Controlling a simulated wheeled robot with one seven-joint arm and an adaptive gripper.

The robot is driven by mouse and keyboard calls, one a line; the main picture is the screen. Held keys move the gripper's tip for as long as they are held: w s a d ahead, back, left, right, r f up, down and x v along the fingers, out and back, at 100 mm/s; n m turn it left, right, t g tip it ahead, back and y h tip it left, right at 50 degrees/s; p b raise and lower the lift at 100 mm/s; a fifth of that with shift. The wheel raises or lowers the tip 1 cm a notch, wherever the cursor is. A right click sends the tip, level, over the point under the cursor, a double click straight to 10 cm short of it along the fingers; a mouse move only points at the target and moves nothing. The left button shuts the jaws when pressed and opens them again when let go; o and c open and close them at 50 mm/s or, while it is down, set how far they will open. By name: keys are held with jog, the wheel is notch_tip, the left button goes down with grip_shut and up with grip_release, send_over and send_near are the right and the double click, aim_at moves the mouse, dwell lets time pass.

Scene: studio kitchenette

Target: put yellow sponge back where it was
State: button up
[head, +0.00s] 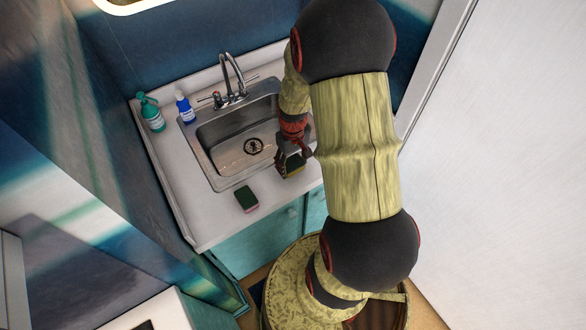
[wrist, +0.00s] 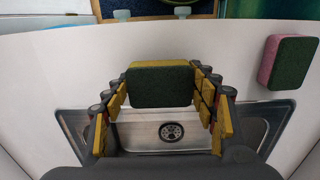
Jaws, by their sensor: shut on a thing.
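The yellow sponge (wrist: 160,87) has a dark green scouring face and a yellow edge. It sits between the fingertips of my gripper (wrist: 163,90) in the wrist view, and my gripper is shut on it. In the head view, my gripper (head: 291,160) is at the right front corner of the sink, with the yellow sponge (head: 294,169) small and partly hidden by the fingers. I cannot tell whether the sponge touches the counter.
A pink and green sponge (head: 247,199) lies on the counter in front of the sink (head: 228,148); it also shows in the wrist view (wrist: 288,62). A teal spray bottle (head: 151,114) and a blue bottle (head: 185,108) stand left of the faucet (head: 232,80).

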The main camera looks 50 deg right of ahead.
jog(key=shift+f, duration=1.15)
jog(key=shift+f, duration=0.15)
jog(key=o, duration=1.1)
